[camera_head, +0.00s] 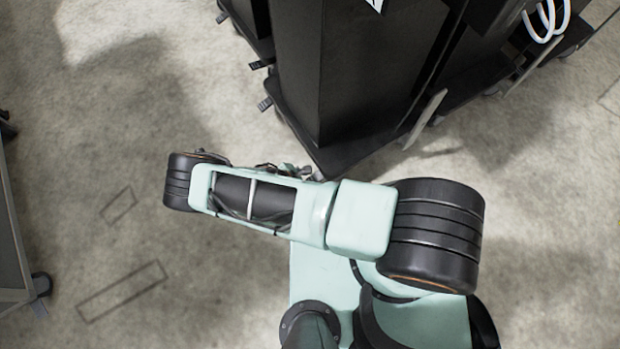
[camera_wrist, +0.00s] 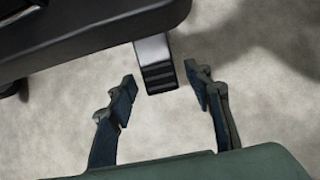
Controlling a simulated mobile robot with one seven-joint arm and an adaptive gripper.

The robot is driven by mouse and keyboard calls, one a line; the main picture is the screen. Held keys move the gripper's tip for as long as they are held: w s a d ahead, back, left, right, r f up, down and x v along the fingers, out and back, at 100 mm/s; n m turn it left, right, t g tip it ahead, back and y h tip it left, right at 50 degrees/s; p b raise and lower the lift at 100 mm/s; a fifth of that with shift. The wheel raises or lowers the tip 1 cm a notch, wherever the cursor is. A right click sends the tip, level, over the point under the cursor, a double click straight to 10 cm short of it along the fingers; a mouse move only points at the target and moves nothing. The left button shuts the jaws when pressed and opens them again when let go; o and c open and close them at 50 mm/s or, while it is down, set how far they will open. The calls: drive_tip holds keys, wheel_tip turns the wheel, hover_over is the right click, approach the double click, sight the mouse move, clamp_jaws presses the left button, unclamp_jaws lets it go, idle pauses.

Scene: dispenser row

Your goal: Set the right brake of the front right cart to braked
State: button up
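A black cart (camera_head: 345,75) stands just beyond my arm in the head view. Its low base edge (camera_wrist: 85,35) crosses the top of the wrist view. A ribbed black brake pedal (camera_wrist: 157,72) on a grey lever sticks out from that base. My gripper (camera_wrist: 162,84) is open, with one finger on each side of the pedal's outer end and a gap on both sides. I see no contact. In the head view my gripper is mostly hidden behind my arm. Whether the pedal is up or pressed down is hard to tell.
Two more small pedals (camera_head: 265,104) and (camera_head: 261,63) stick out on the left side of the dark units. A grey plate (camera_head: 425,119) stands at the cart's right. Another cart edge (camera_head: 12,245) is at the far left. The floor between is clear.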

drive_tip(key=shift+r, duration=0.1)
drive_tip(key=v, duration=1.2)
idle(0.4)
